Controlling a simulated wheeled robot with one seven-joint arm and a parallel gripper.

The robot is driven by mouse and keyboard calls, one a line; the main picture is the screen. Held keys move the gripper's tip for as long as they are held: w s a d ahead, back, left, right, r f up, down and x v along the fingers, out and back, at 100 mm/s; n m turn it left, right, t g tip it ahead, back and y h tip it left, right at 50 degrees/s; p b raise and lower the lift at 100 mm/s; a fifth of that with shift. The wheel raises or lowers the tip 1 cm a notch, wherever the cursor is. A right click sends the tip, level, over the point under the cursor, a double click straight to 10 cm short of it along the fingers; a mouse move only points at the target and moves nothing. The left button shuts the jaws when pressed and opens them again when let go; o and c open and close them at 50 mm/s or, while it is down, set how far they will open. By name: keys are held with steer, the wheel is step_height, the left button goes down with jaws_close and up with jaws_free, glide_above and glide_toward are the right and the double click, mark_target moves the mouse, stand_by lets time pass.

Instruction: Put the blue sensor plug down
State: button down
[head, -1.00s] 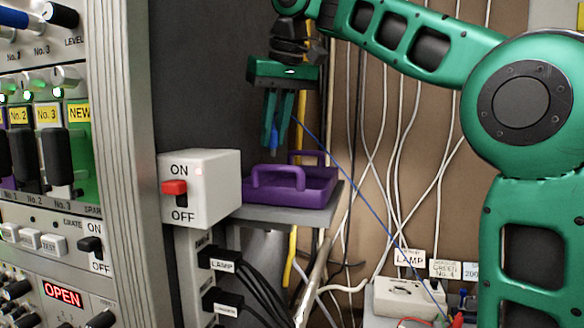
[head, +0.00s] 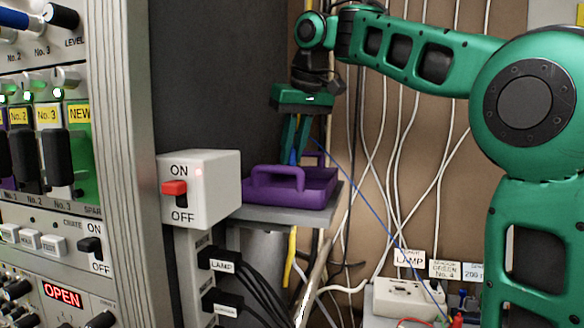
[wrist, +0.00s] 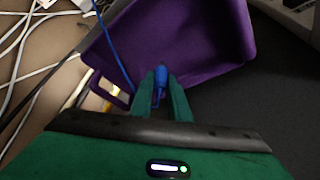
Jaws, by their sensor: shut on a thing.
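My gripper (head: 294,160) points down over the purple tray (head: 316,190) in the head view. Its green fingers are shut on the blue sensor plug (wrist: 161,80), which shows between the fingertips in the wrist view. A thin blue cable (head: 370,211) runs from the plug down to the right. The plug's tip is close above or inside the tray; I cannot tell whether it touches the tray floor. The tray (wrist: 200,35) has a raised handle at each end and looks empty apart from the plug over it.
The tray stands on a small grey shelf (head: 290,214). A white switch box (head: 215,190) with a red switch stands just left of it. White cables hang on the wall behind. A white connector box (head: 405,298) with labels lies at the lower right.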

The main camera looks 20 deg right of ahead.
mark_target(295, 160)
steer(key=shift+a+f, duration=0.1)
steer(key=shift+d+f, duration=0.25)
steer(key=shift+f, duration=0.35)
steer(key=shift+d+f, duration=0.1)
steer(key=shift+f, duration=0.7)
steer(key=shift+f, duration=0.3)
steer(key=c, duration=1.7)
jaws_free()
